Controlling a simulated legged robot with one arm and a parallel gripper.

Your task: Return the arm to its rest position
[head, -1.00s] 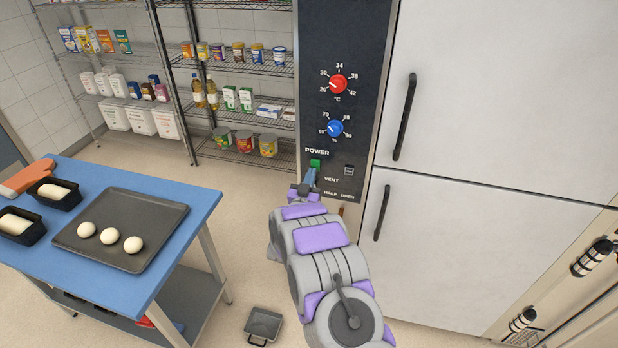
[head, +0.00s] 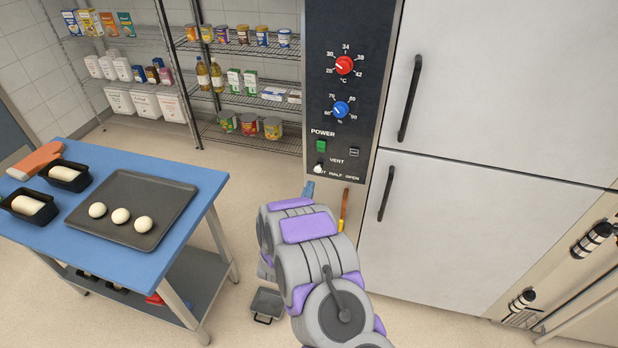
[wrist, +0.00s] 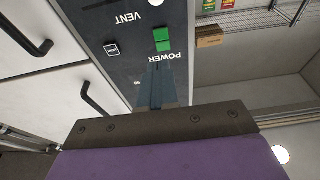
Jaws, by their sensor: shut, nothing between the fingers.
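My arm, grey with purple pads, reaches up from the bottom of the head view. My gripper (head: 308,190) shows as a small blue-grey tip just below the control panel (head: 333,105). In the wrist view the gripper fingers (wrist: 157,88) are together, empty, and point toward the panel near the word POWER. The green power button (head: 321,146) is apart from the gripper in the head view. It also shows beyond the fingertips in the wrist view (wrist: 162,40). Most of the gripper is hidden behind my arm in the head view.
White cabinet doors (head: 470,230) with black handles stand right of the panel. A blue table (head: 90,245) on the left holds a dark tray (head: 160,230) with dough balls and loaf pans. A grey pan (head: 266,303) is on the floor. Wire shelves (head: 250,90) stand behind.

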